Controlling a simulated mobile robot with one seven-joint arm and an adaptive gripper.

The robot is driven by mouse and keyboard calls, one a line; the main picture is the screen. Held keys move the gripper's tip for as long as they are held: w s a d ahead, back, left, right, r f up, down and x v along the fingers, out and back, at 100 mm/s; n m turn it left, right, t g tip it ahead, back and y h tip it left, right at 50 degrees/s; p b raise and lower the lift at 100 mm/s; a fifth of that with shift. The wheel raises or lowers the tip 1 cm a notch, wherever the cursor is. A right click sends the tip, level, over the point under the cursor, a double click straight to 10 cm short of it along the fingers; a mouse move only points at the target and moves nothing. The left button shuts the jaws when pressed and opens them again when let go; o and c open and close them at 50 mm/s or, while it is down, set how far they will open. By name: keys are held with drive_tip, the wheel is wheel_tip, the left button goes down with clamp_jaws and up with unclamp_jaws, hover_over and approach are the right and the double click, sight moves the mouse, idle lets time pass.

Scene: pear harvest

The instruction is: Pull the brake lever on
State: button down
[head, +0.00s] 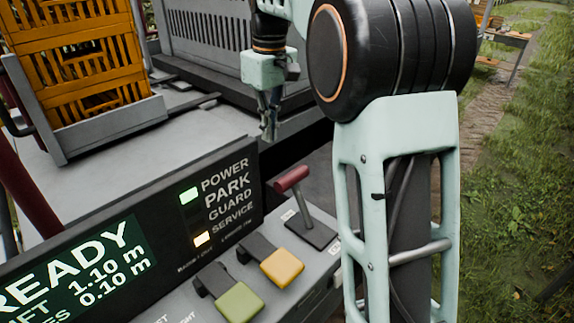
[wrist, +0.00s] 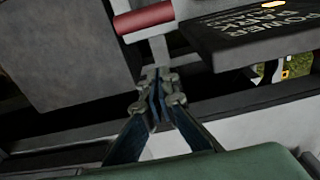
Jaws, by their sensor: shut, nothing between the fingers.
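The brake lever (head: 303,205) has a red crossbar handle on a grey post. It rises from a dark base plate at the right end of the console and leans to the upper left in the head view. Its red handle (wrist: 145,18) also shows at the top of the wrist view. My gripper (head: 268,132) points down above and behind the lever, apart from it. In the wrist view my gripper's fingertips (wrist: 158,78) are together and empty, below the handle in the picture; the lower post is partly hidden behind them.
A display panel (head: 128,235) reads READY, with lit lamps by POWER and SERVICE; PARK looks dark. Green (head: 239,302) and yellow (head: 282,267) switches stand left of the lever. An orange crate (head: 75,50) sits on a rack behind. Grass lies right of my arm.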

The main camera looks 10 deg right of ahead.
wheel_tip(320, 180, down, 9)
drive_tip(key=s+d, duration=0.2)
drive_tip(key=shift+s+p, duration=0.4)
drive_tip(key=shift+p, duration=0.05)
drive_tip(key=shift+r, duration=0.15)
drive_tip(key=shift+d, duration=0.1)
idle(0.5)
